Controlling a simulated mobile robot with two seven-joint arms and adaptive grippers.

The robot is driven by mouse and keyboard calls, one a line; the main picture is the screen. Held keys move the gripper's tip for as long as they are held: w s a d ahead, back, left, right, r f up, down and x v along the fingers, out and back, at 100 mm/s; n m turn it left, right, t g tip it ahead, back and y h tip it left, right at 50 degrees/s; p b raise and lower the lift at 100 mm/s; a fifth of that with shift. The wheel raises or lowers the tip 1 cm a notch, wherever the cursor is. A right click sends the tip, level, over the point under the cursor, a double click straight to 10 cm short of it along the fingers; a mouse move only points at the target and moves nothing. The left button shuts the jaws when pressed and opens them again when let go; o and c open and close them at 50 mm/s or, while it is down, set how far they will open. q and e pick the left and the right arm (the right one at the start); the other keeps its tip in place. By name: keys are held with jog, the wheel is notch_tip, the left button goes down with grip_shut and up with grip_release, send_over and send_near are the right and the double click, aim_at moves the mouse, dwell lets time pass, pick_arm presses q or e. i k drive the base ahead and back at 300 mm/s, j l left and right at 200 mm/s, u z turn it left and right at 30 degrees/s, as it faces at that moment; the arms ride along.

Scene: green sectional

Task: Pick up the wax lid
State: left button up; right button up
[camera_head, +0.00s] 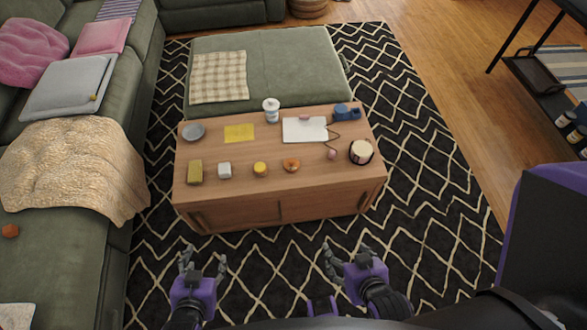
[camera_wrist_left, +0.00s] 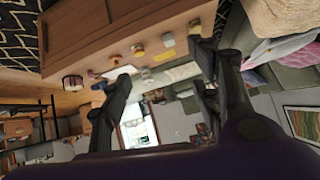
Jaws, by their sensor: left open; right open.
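I cannot tell for sure which thing is the wax lid. Small round things lie on the wooden coffee table (camera_head: 230,197): a yellow-topped piece (camera_head: 260,169), an orange-brown ring-like piece (camera_head: 291,165) and a cream-topped dark-sided round container (camera_head: 361,152). My left gripper (camera_head: 203,260) is open and empty, in front of the table's near left side. It also shows open in the left wrist view (camera_wrist_left: 160,62). My right gripper (camera_head: 347,255) is open and empty, in front of the table's near right side. Both are apart from the table things.
The table also holds a grey dish (camera_head: 194,132), a yellow sheet (camera_head: 239,133), a white-lidded cup (camera_head: 271,109), a white board (camera_head: 304,130), a blue object (camera_head: 346,112), an olive block (camera_head: 195,172) and a white cube (camera_head: 224,169). A green sofa (camera_head: 60,245) borders the left.

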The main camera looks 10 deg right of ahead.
aim_at(291, 165)
jog(key=i+l+u, duration=0.1)
jog(key=l+u, duration=0.25)
jog(key=l, duration=0.15)
jog(key=l+u, duration=0.35)
jog(key=l, duration=0.15)
jog(key=l+u, duration=0.35)
jog(key=l, duration=0.2)
